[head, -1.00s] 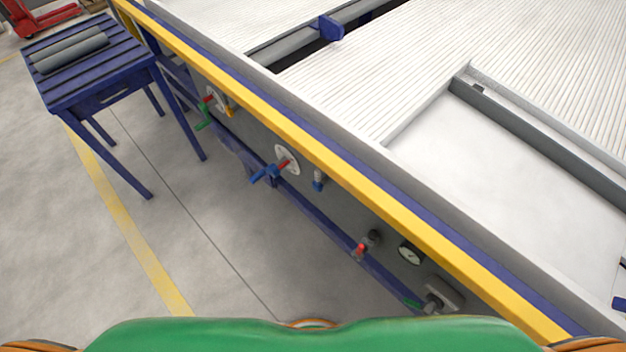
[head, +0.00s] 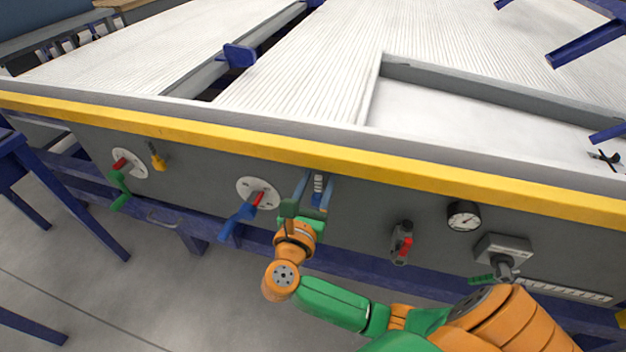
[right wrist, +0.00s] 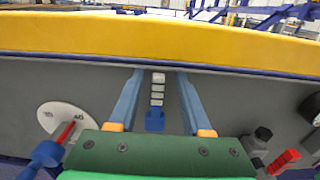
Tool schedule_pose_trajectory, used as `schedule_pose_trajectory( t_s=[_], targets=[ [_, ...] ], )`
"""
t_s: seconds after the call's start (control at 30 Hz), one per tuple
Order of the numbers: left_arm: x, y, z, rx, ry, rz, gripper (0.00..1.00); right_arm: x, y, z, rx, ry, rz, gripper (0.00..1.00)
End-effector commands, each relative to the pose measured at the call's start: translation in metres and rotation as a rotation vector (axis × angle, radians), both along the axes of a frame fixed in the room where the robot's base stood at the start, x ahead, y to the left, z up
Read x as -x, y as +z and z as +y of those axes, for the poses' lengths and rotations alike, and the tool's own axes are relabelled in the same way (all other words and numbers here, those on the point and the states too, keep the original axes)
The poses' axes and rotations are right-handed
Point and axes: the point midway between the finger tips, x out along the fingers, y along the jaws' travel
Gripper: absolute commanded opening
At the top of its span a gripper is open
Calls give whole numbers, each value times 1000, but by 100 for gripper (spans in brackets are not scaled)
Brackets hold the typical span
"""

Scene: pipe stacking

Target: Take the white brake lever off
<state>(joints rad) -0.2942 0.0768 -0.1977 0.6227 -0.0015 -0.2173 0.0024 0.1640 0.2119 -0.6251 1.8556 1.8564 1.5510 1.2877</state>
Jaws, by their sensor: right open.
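A small part with a white ribbed stem and a blue end, likely the white brake lever (head: 318,184), is on the grey front panel below the yellow rail. It also shows in the right wrist view (right wrist: 157,92). My right gripper (head: 317,177) is open in front of the panel, with one blue-grey finger on each side of this lever. In the right wrist view the fingers (right wrist: 160,75) stand apart from it, with gaps on both sides. I cannot tell how deep they reach. My left gripper is not in view.
Left of the lever is a white dial with a blue and red handle (head: 257,194); farther left is another dial with red and green handles (head: 128,164). To the right are a red-handled valve (head: 403,242), a gauge (head: 463,215) and a grey box (head: 503,251). The yellow rail (head: 240,143) runs above.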

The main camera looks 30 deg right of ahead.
Motion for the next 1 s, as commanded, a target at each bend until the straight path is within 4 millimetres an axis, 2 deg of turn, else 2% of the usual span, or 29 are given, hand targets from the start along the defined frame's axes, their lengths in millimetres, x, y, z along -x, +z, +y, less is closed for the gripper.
schedule_pose_trajectory(
  t_s=[0.1,0.33,0.5,0.53,1.0],
  targets=[
    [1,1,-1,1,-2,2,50,-7,1,-8,1,0,0,49],
    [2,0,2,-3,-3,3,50,-8,0,-10,1,0,2,49],
    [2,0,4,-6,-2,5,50,-8,0,-9,1,0,2,3],
    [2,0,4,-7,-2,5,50,-8,0,-9,1,0,2,0],
    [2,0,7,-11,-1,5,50,-8,-1,-9,2,0,2,0]
  ],
)
